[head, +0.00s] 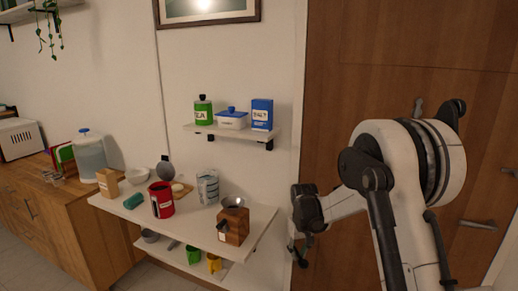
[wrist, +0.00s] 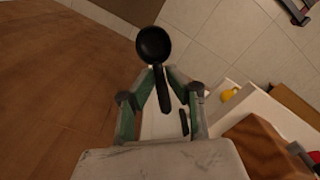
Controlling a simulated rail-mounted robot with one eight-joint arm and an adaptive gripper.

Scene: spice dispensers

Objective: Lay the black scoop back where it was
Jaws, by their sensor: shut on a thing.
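My gripper (wrist: 157,72) is shut on the handle of the black scoop (wrist: 153,45) in the wrist view. The scoop's round bowl points away from the gripper, and its handle runs back between the fingers. In the head view my gripper (head: 298,252) hangs in front of the wooden door, right of the white shelves. The scoop cannot be made out clearly there. A green scoop (head: 193,254) and a yellow scoop (head: 214,263) are at the lower shelf (head: 238,276).
A wall shelf (head: 205,130) above carries tea, salt and a blue-lidded box. Tiled floor (wrist: 205,45) lies below the scoop.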

